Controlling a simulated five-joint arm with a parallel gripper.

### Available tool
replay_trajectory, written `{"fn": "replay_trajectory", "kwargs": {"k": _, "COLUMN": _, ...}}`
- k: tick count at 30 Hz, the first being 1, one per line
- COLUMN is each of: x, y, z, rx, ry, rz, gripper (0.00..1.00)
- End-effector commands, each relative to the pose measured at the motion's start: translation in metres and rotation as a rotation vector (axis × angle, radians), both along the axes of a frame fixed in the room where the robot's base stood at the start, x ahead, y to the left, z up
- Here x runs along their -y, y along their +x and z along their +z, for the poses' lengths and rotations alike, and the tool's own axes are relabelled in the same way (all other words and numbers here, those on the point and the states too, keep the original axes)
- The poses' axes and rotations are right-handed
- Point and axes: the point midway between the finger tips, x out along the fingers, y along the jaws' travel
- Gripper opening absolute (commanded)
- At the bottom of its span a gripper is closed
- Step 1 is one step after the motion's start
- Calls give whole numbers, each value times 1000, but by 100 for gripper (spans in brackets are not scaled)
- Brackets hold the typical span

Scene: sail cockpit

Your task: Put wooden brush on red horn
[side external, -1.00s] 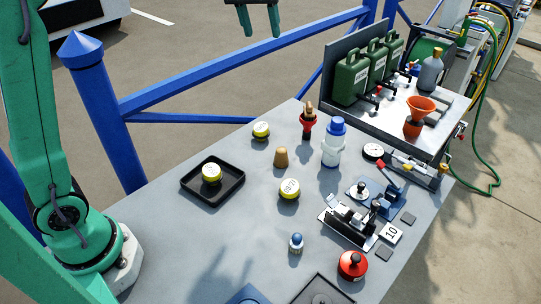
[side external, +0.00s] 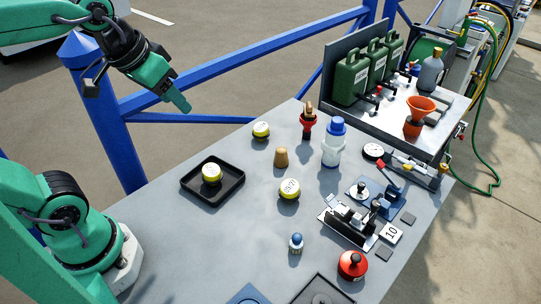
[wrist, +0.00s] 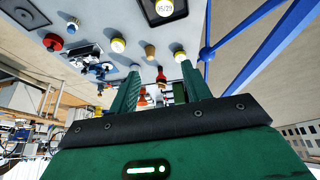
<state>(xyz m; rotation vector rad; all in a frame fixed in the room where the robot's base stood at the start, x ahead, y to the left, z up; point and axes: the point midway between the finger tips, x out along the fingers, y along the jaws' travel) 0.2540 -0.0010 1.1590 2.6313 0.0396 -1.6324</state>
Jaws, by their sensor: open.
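The red horn (side external: 307,124) stands upright near the table's far corner, on a dark lower part. A brown, wooden-looking piece (side external: 309,107), which looks like the wooden brush, shows at its top; I cannot tell whether it rests on the horn or stands behind it. My gripper (side external: 182,104) is over the left side, above and beyond the black tray, well away from the horn. In the wrist view my gripper (wrist: 160,68) is open with nothing between its fingers, and the red horn (wrist: 161,77) shows far off in the gap.
A tan tapered plug (side external: 281,158), yellow-topped tins (side external: 289,189) and a white bottle with a blue cap (side external: 333,145) stand near the horn. A black tray (side external: 234,194) holds another tin. A blue railing (side external: 240,55) runs behind the table.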

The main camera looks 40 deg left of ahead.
Motion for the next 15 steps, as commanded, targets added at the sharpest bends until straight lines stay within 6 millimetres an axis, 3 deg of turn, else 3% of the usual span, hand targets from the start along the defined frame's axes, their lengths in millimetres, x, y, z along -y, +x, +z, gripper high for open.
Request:
{"fn": "replay_trajectory", "kwargs": {"k": 6, "x": -1, "y": -26, "z": -25, "rx": 27, "ry": 21, "rz": -37, "gripper": 48}}
{"fn": "replay_trajectory", "kwargs": {"k": 15, "x": -1, "y": -30, "z": -31, "rx": 32, "ry": 26, "rz": -46, "gripper": 48}}
